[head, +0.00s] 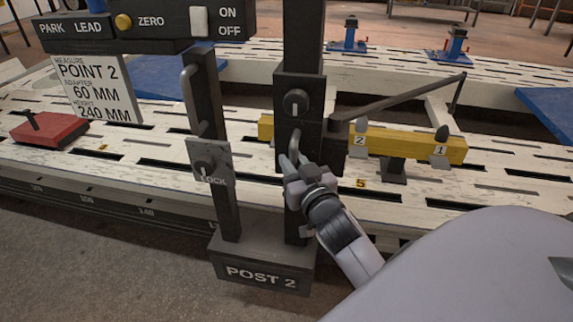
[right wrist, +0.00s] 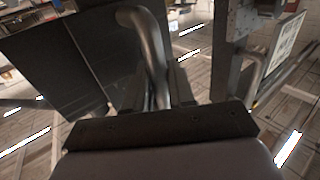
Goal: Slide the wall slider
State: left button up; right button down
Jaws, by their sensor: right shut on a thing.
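The slider (head: 278,150) is a dark block on the right upright of the post marked POST 2 (head: 262,276). It carries a round knob (head: 295,102), a bent metal handle (head: 296,139) and a long measuring arm (head: 405,100) reaching right. My right gripper (head: 291,168) is shut on the lower part of the handle, in front of the block. In the right wrist view the grey curved handle (right wrist: 150,45) runs down between the fingers, beside the dark block (right wrist: 75,65). The fingertips are partly hidden there. My left gripper is not in view.
A LOCK plate (head: 210,165) and another bent handle (head: 188,95) sit on the left upright. A yellow bar (head: 400,145) lies behind the slider. A red block (head: 48,129) rests on the slotted white bench (head: 150,170).

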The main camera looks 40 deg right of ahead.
aim_at(294, 144)
notch_tip(294, 144, up, 5)
jog(key=p, duration=0.4)
jog(key=shift+r, duration=0.15)
jog(key=shift+r+p, duration=0.6)
jog(key=shift+p, duration=0.1)
jog(key=shift+f, duration=0.1)
jog(key=c, duration=1.1)
grip_release()
jog(key=shift+f, duration=0.1)
jog(key=shift+s, duration=0.1)
jog(key=v, duration=0.7)
